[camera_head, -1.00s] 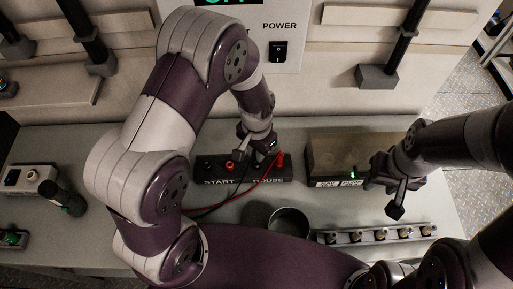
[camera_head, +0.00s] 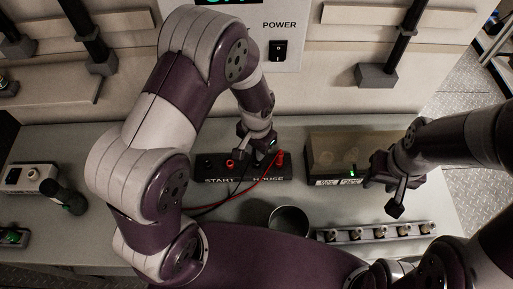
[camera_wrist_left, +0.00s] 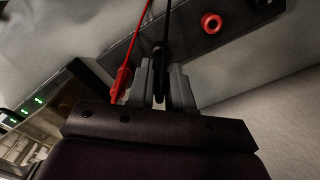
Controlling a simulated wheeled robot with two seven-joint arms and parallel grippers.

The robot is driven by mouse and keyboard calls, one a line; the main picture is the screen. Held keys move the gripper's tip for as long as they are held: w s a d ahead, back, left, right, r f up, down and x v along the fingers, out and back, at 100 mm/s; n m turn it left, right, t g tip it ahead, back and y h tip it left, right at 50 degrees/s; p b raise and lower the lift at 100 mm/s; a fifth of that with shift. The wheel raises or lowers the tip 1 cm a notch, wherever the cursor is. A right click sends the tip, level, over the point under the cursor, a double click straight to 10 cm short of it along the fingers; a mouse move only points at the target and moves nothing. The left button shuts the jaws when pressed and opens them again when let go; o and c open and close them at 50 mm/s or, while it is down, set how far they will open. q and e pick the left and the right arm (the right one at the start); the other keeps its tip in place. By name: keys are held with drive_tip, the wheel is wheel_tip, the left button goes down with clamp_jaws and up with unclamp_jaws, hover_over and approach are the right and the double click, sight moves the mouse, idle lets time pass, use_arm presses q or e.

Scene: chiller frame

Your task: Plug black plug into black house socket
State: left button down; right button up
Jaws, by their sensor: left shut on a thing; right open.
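The black socket block (camera_head: 222,177), labelled START and HOUSE, lies on the bench. My left gripper (camera_head: 258,151) is over its HOUSE end. In the left wrist view, my left gripper (camera_wrist_left: 161,78) is shut on the black plug (camera_wrist_left: 160,58), with its black cable running up between the fingers. The black house socket is hidden by the gripper and plug, so I cannot tell whether the plug is in it. A red plug (camera_head: 281,158) stands at the block's right end, just beside the gripper. My right gripper (camera_head: 394,200) is open and empty, right of the block.
A red socket (camera_head: 230,163) and a black socket (camera_head: 208,164) show at the START end. A brownish box (camera_head: 335,150) stands right of the block. A round dark cup (camera_head: 288,218) and a strip of fittings (camera_head: 378,235) lie nearer. Red and black cables loop in front.

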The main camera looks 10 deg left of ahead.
use_arm(q)
drive_tip(key=shift+p, duration=0.3)
idle(0.5)
drive_tip(key=shift+f+b, duration=0.9)
drive_tip(key=shift+f, duration=0.5)
drive_tip(key=c, duration=0.9)
unclamp_jaws()
drive_tip(key=shift+c, duration=0.2)
wheel_tip(320, 180, up, 13)
drive_tip(key=shift+f+b, duration=0.1)
drive_tip(key=shift+b, duration=0.65)
